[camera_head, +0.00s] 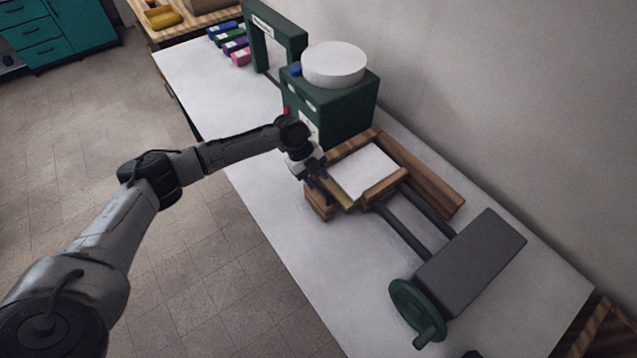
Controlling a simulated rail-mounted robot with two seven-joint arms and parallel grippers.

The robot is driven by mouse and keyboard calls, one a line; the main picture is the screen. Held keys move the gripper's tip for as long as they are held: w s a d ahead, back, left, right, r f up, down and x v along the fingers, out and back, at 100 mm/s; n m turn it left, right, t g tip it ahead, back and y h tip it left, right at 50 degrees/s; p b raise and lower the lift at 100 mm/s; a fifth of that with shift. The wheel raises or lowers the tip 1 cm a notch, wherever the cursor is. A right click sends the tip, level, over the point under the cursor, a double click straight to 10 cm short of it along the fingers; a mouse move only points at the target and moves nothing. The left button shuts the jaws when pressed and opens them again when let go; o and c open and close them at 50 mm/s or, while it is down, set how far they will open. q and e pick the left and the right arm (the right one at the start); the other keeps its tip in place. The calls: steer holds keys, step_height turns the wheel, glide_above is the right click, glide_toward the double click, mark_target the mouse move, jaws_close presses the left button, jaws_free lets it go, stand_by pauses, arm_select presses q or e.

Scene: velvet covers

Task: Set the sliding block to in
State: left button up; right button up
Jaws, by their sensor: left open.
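A wooden press holds a white sheet or stack (364,172) between wooden walls. A wooden block (385,187) stands across its right end, where two dark rods (418,218) run to a grey block (472,262) with a green handwheel (418,312). I cannot tell for sure which part is the sliding block. My left gripper (331,190) is open and points down at the press's front side, beside a yellowish bar (343,200). The arm and blur hide whether it touches the bar. My right gripper does not show.
A green machine (345,108) with a round white top (334,63) stands behind the press, and a green frame (272,28) beyond it. Several coloured blocks (236,45) lie at the far end. A long wooden rail (428,178) lies wallward. The white table (262,205) is bare along its front.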

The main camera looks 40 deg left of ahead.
mark_target(319, 197)
arm_select(q)
steer(key=shift+x, duration=1.2)
steer(key=shift+c, duration=0.2)
jaws_close()
